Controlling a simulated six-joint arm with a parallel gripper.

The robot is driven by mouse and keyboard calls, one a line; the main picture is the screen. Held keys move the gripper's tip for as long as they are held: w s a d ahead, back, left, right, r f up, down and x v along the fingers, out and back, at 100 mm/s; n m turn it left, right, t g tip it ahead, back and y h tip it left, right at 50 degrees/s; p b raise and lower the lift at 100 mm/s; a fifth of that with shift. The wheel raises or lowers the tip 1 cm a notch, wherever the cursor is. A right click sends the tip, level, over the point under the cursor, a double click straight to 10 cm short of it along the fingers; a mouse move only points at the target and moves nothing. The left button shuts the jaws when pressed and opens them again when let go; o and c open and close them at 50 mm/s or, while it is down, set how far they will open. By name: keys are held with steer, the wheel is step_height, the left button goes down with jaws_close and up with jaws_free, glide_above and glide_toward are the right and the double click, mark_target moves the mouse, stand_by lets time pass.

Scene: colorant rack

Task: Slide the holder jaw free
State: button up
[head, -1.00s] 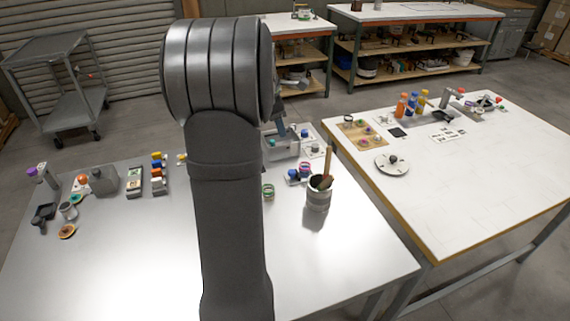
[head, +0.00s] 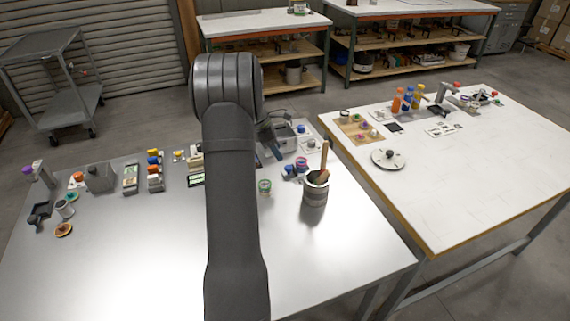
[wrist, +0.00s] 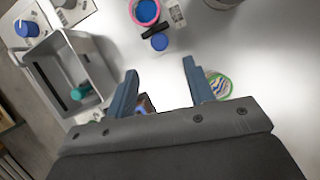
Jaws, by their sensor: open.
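My gripper (wrist: 160,67) is open in the wrist view, its two blue-grey fingers apart with bare pale tabletop between their tips. I cannot tell which part is the holder jaw. A small brown and blue thing (wrist: 145,104) shows partly between the fingers, low down near the palm; the palm hides the rest. A grey open box (wrist: 98,58) with a teal knob inside lies left of the fingers; it also shows in the head view (head: 284,143). A green-rimmed jar (wrist: 217,84) is close to the right finger. In the head view my arm hides most of the gripper.
A pink-rimmed blue jar (wrist: 146,11) and a blue cap (wrist: 160,42) lie beyond the fingers. A cup with a wooden-handled tool (head: 316,190) stands to the right. Several containers and small racks (head: 155,170) stand left of my arm. The table's front left is clear.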

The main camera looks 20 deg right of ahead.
mark_target(287, 166)
steer(key=x, duration=0.8)
steer(key=shift+c, duration=0.4)
